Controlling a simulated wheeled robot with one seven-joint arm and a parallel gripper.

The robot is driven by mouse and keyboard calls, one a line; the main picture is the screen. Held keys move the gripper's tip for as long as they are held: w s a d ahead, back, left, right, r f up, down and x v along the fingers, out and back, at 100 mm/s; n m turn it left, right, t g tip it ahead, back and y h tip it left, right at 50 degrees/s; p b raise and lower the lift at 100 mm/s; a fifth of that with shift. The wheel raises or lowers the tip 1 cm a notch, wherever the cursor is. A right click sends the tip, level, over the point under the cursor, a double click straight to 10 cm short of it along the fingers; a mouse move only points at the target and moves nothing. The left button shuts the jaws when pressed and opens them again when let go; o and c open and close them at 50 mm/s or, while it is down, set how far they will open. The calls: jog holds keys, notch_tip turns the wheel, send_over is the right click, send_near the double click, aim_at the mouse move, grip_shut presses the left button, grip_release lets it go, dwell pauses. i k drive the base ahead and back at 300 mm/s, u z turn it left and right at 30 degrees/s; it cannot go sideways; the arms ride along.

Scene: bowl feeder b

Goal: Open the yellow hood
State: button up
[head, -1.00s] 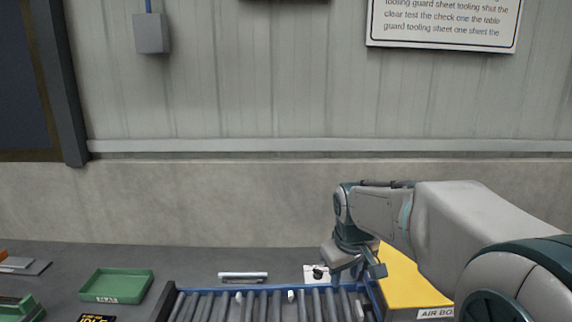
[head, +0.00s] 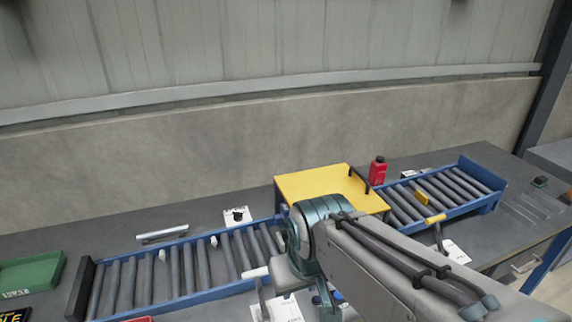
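The yellow hood (head: 318,186) is a flat-topped yellow box cover in the middle of the head view, behind and above my gripper in the picture. It looks shut, with its top lying flat. A black handle (head: 360,179) stands at its right edge. My gripper (head: 294,302) points down in front of the hood, over the front of the bench, apart from the handle. Its fingers look spread, with a white card visible between them. Nothing shows held.
A blue-framed roller conveyor (head: 170,275) lies left of the hood, another (head: 450,190) lies right. A red bottle (head: 377,171) stands just behind the handle. A green tray (head: 32,271) is far left. A wall runs behind the bench.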

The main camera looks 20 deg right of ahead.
aim_at(345, 180)
jog(key=k, duration=1.15)
jog(key=z, duration=0.65)
jog(key=i, duration=1.45)
jog(key=u, duration=0.6)
